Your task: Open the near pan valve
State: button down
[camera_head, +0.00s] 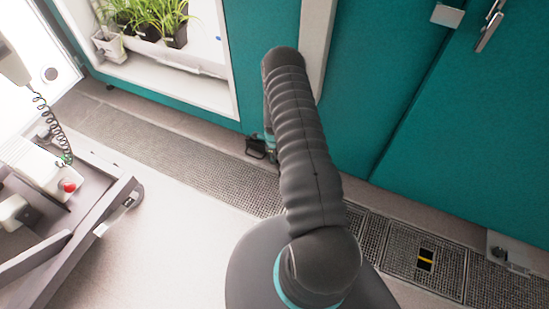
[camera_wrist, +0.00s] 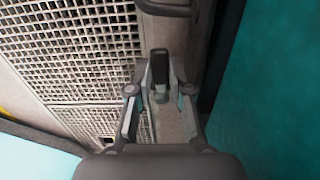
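In the wrist view a dark upright lever (camera_wrist: 159,68) on a grey fitting stands between the fingertips of my gripper (camera_wrist: 160,94). It looks like a valve handle, though I cannot tell for sure. The two fingers are apart, one on each side of it; I cannot tell if either touches it. In the head view my arm hides this lever and most of my gripper. A black loop-shaped part (camera_head: 257,148) shows just left of the arm at the foot of the teal cabinet. A dark loop (camera_wrist: 166,8) also shows at the top of the wrist view.
A teal cabinet wall (camera_head: 395,70) runs close behind the arm. Floor grating (camera_head: 205,165) lies along its foot. Pale metal fittings (camera_head: 508,252) sit by the cabinet foot at right. A cart (camera_head: 75,230) with a red button stands at left. Open floor (camera_head: 165,240) lies between.

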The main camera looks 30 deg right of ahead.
dwell(0.3)
jog(key=n+b, duration=0.1)
jog(key=n, duration=0.1)
jog(key=s+a+n+b, duration=0.1)
jog(key=n+b, duration=0.1)
jog(key=shift+f, duration=0.15)
jog(key=n+b, duration=0.1)
jog(key=s+n+b, duration=0.1)
jog(key=n, duration=0.1)
jog(key=s+n+b, duration=0.1)
jog(key=n, duration=0.1)
jog(key=shift+a, duration=0.35)
jog(key=n, duration=0.1)
jog(key=s+n+b, duration=0.1)
jog(key=n, duration=0.1)
jog(key=n+b, duration=0.1)
jog(key=shift+s+d+n, duration=0.1)
jog(key=shift+s+n, duration=0.25)
jog(key=shift+n, duration=0.05)
jog(key=shift+s+d+n+b, duration=0.2)
jog(key=shift+s+n+b, duration=0.2)
jog(key=shift+n, duration=0.65)
jog(key=shift+s+d+n+b, duration=0.25)
jog(key=shift+n+b, duration=0.25)
jog(key=shift+n, duration=0.55)
jog(key=c, duration=1.3)
grip_release()
jog(key=shift+s, duration=0.1)
jog(key=shift+c, duration=0.2)
